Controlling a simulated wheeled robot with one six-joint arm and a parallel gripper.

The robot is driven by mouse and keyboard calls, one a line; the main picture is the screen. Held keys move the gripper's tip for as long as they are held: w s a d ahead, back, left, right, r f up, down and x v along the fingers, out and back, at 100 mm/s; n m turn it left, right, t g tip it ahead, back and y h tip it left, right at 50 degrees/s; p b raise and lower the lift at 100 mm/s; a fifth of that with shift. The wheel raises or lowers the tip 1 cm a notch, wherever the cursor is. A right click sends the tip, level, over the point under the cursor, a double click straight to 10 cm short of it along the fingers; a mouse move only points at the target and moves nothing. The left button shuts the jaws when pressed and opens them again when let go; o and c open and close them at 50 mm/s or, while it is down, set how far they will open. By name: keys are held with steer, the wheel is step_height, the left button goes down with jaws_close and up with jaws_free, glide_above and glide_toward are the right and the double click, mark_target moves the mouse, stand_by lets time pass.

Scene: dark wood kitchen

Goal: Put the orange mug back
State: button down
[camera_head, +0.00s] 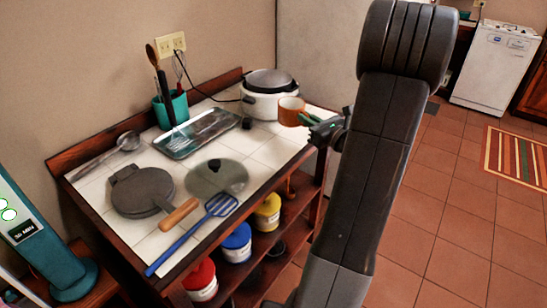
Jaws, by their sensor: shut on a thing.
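The orange mug (291,111) is at the right end of the white-tiled counter, beside the white rice cooker. My gripper (313,121) reaches in from the right and is shut on the mug's right side. The mug looks upright, with its pale inside showing at the top. I cannot tell whether its base touches the tiles or hangs just above them. The fingertips are small in this view and partly hidden by the mug and my wrist.
The rice cooker (268,94) stands close behind the mug. A metal tray (198,134), a glass lid (218,177), a waffle iron (143,191), a blue spatula (190,236) and a teal utensil cup (171,108) crowd the counter (262,147). Coloured tubs sit on the shelf below.

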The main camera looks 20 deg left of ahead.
steer(key=s+a+f+n+g+b, duration=0.1)
steer(key=f, duration=0.2)
steer(key=a+f+n+g+y, duration=0.1)
steer(key=f, duration=0.2)
steer(key=s+a+f+n+g+y+b, duration=0.1)
steer(key=f+g, duration=0.1)
steer(key=shift+s+a+f+b, duration=0.2)
steer(key=shift+s+f+b, duration=0.1)
steer(key=shift+s+f, duration=0.1)
steer(key=shift+w+f, duration=0.1)
steer(key=shift+f, duration=0.1)
steer(key=c, duration=1.5)
jaws_free()
steer(key=shift+r, duration=0.1)
